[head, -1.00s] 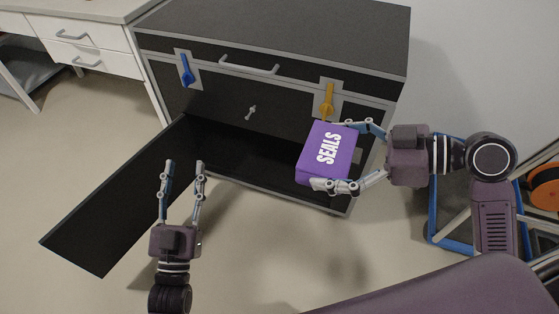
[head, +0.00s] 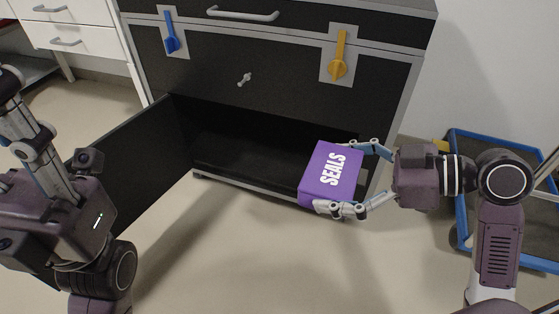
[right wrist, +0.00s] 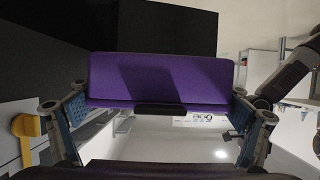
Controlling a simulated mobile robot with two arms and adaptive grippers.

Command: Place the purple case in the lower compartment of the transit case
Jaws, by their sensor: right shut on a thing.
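The purple case (head: 328,178), marked SEALS, is held by my right gripper (head: 348,180), with one finger on each side. It is tilted in front of the right part of the lower compartment's opening. In the right wrist view the purple case (right wrist: 160,78) spans the space between the fingers. The black transit case (head: 205,82) has grey edges. Its lower compartment (head: 230,140) is open and looks empty where visible; the purple case hides its right part. My left gripper (head: 40,150) is at the left edge, close to the camera; its fingertips are not clearly visible.
The compartment's black door (head: 135,150) stands swung out to the left. Blue (head: 171,40) and yellow (head: 338,62) latches are on the transit case's front. A blue-framed cart (head: 460,200) stands at right. White drawers (head: 65,35) are at back left. The floor in front is clear.

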